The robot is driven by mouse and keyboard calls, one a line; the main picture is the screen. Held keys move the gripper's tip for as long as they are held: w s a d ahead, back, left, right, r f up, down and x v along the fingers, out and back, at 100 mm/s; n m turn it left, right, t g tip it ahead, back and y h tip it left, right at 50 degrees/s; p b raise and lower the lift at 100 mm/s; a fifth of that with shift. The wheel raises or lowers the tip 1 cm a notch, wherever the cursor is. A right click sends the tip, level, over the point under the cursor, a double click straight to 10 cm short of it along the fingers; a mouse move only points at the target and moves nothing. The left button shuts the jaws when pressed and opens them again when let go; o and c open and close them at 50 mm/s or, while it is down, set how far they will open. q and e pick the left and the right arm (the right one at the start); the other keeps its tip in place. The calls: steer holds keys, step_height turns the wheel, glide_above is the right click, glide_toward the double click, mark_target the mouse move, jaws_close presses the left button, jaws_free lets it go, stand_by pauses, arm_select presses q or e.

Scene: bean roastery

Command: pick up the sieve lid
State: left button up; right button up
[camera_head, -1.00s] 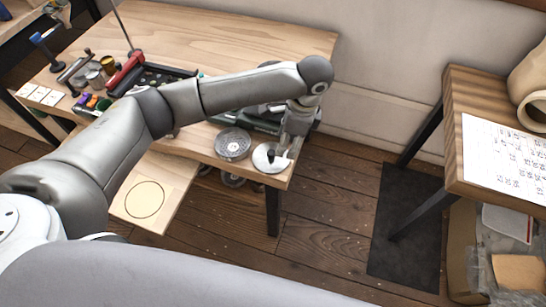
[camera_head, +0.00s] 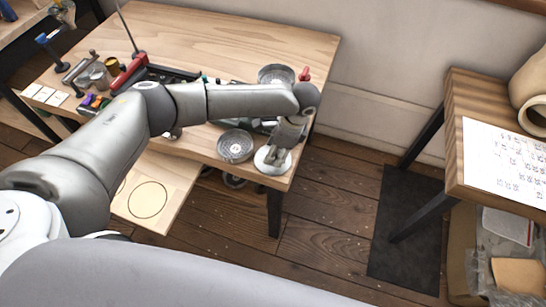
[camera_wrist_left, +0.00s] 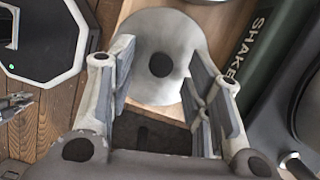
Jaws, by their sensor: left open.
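A pale grey round lid (camera_head: 261,163) lies at the near right corner of the wooden table; I take it for the sieve lid. In the left wrist view the lid (camera_wrist_left: 181,31) fills the middle and has a dark round spot at its centre. My left gripper (camera_head: 277,156) is over the lid, pointing down. In the left wrist view its two fingers (camera_wrist_left: 160,85) are spread apart on either side of the dark spot, with nothing clamped between them. Whether the fingers touch the lid cannot be told. My right gripper is not in view.
A round metal sieve (camera_head: 235,146) lies just left of the lid. Another round pan (camera_head: 277,74) is behind my arm. A green bar marked "SHAKER" (camera_wrist_left: 252,45) runs close beside the lid. The table edge drops to the floor nearby.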

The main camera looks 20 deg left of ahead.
arm_select(q)
steer(key=shift+x, duration=0.75)
jaws_close()
steer(key=shift+r, duration=0.15)
